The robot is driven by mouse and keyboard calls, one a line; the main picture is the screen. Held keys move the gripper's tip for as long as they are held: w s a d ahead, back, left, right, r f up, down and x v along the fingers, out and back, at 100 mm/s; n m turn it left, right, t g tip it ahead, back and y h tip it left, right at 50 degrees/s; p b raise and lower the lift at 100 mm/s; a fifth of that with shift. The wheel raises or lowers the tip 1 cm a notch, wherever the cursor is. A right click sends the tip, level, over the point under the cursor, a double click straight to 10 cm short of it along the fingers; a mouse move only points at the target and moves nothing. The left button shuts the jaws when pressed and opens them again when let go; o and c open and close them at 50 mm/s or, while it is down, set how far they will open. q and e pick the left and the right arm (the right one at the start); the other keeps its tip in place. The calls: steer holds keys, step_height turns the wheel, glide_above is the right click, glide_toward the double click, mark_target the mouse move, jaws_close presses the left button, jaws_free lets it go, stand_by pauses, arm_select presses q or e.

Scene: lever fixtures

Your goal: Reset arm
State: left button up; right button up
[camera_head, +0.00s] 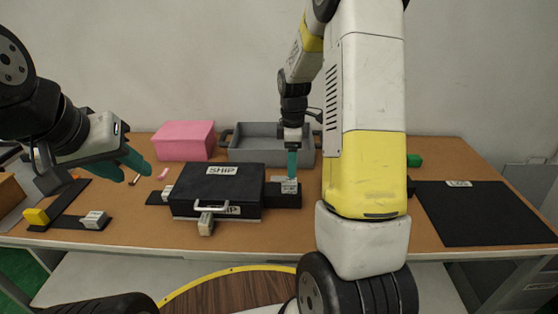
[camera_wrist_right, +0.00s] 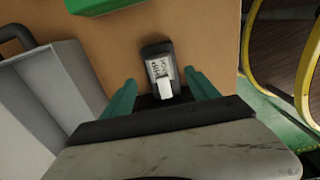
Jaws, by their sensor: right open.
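My right gripper (camera_head: 292,165) points down above a small labelled lever fixture (camera_head: 289,186) just right of the black SHIP case. In the right wrist view its teal fingers (camera_wrist_right: 162,92) are apart, with the labelled fixture (camera_wrist_right: 157,60) and its white lever (camera_wrist_right: 164,88) showing between them. It holds nothing; contact with the lever cannot be told. My left gripper (camera_head: 133,174) hangs over the left side of the table, its teal fingers apart and empty. Another fixture with a grey labelled block (camera_head: 95,220) and a yellow block (camera_head: 36,216) lies below it on a black strip.
The black SHIP case (camera_head: 215,188) lies closed mid-table. A pink box (camera_head: 184,140) and a grey bin (camera_head: 255,155) stand behind it. A black mat (camera_head: 485,215) lies at right, with a green block (camera_head: 414,160) near it. My right arm hides part of the table.

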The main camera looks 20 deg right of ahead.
steer(key=shift+r, duration=0.3)
steer(key=shift+r, duration=0.1)
steer(key=s+a+r+m+t+y, duration=0.1)
steer(key=s+a+r+m+t, duration=0.1)
steer(key=s+r+m, duration=0.4)
steer(key=s+a+r+m+t, duration=0.1)
steer(key=s+a+r, duration=0.25)
steer(key=r, duration=0.55)
steer(key=s+a+r+m+t, duration=0.1)
steer(key=s+r+m, duration=0.1)
steer(key=s, duration=0.4)
steer(key=s+a+r+m+t+y, duration=0.1)
steer(key=s+r+m+t, duration=0.1)
steer(key=s+m, duration=0.3)
steer(key=shift+s+a+r, duration=0.15)
steer(key=shift+s+a, duration=0.05)
steer(key=shift+s, duration=0.9)
steer(key=shift+c, duration=0.2)
